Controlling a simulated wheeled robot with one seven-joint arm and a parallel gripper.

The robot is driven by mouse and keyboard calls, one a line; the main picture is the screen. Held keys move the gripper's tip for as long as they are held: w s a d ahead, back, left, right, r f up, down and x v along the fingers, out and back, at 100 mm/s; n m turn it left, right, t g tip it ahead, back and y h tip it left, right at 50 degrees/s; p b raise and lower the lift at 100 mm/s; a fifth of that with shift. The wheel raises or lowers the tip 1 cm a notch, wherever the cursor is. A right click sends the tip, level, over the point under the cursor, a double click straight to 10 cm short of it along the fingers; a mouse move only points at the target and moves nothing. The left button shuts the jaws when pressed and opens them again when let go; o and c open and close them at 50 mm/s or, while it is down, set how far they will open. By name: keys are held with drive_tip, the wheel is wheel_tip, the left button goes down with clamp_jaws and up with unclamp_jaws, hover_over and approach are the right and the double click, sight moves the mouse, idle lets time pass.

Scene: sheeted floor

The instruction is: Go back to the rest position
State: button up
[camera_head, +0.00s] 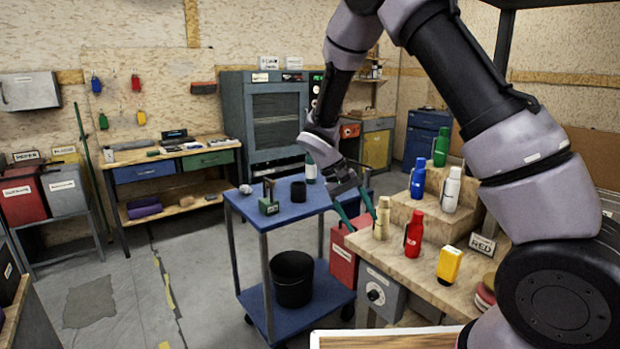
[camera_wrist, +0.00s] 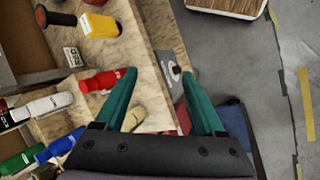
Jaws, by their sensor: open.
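My gripper (camera_head: 362,223) hangs at the end of my bent arm, with its teal fingers apart and pointing down, near the left edge of the stepped wooden stand. In the wrist view the two fingers (camera_wrist: 159,72) are spread. A beige bottle (camera_head: 382,219) stands upright on the stand just right of the fingers in the head view. In the wrist view the beige bottle (camera_wrist: 134,117) is partly hidden behind the left finger. It does not appear gripped.
The stand holds a red bottle (camera_head: 413,234), a yellow bottle (camera_head: 448,266), and white (camera_head: 451,190), blue (camera_head: 418,179) and green (camera_head: 440,148) bottles. A blue cart (camera_head: 325,193) stands left of it, with a black bin (camera_head: 292,279) below. Floor further left is open.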

drive_tip(key=s+d+r+m+t+y, duration=0.1)
drive_tip(key=s+d+r+t+y, duration=0.1)
drive_tip(key=r, duration=0.7)
drive_tip(key=s+d+r+m+t+y, duration=0.2)
drive_tip(key=s+d+r, duration=0.4)
drive_tip(key=s+r, duration=0.3)
drive_tip(key=s+d+r+m+t+y, duration=0.2)
drive_tip(key=s+r, duration=0.4)
drive_tip(key=r, duration=0.4)
drive_tip(key=d+t+y, duration=0.1)
drive_tip(key=d+t, duration=0.1)
drive_tip(key=shift+s+r+t+y, duration=0.25)
drive_tip(key=shift+r+t+y, duration=0.05)
drive_tip(key=shift+r+t, duration=0.1)
